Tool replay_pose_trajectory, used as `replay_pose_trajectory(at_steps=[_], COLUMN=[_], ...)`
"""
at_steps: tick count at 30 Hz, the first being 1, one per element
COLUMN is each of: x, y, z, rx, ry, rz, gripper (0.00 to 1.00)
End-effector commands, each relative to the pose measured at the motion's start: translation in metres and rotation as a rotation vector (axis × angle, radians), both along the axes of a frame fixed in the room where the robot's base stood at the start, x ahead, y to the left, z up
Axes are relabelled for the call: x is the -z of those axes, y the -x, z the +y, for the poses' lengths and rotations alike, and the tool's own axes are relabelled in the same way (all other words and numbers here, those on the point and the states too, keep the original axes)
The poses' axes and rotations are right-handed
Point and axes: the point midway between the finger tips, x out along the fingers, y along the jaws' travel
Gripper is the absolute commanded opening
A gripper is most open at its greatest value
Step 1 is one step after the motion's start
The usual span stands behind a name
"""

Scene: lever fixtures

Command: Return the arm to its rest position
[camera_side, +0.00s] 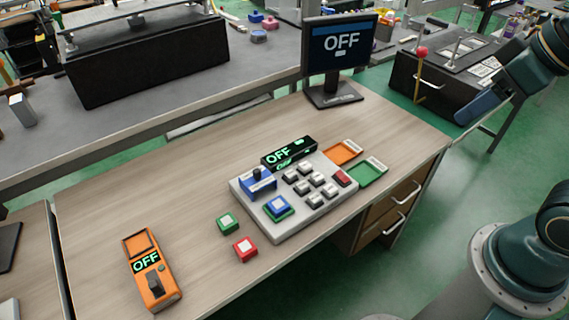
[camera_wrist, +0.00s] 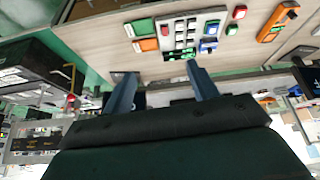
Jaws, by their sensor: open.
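My gripper (camera_wrist: 160,95) shows in the wrist view with its two blue fingers apart and nothing between them. In the side view my arm is at the upper right, raised and away from the desk, and the gripper (camera_side: 477,103) is near the desk's far right corner. The grey control panel (camera_side: 298,213) sits on the desk with a lever in a blue mount (camera_side: 257,182), a display reading OFF (camera_side: 288,153) and several white keys. It also shows in the wrist view (camera_wrist: 170,35), well away from the fingers.
A monitor (camera_side: 338,50) reading OFF stands at the back of the desk. An orange handheld device (camera_side: 152,270), also reading OFF, lies at the front left. A green block (camera_side: 227,223) and a red block (camera_side: 245,249) sit beside the panel. Orange (camera_side: 343,152) and green (camera_side: 368,174) trays lie right.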

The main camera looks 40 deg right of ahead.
Motion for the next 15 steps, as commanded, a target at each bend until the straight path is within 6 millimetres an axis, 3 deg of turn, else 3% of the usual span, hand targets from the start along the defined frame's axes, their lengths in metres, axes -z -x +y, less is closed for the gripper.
replay_pose_trajectory(at_steps=[6,15], x=[0.0031,0.0033], y=[0.0133,0.0137], z=[-0.0039,-0.0039], rx=[0.066,0.068], ry=[-0.024,-0.025], rz=[-0.022,-0.022], gripper=[0.59,0.59])
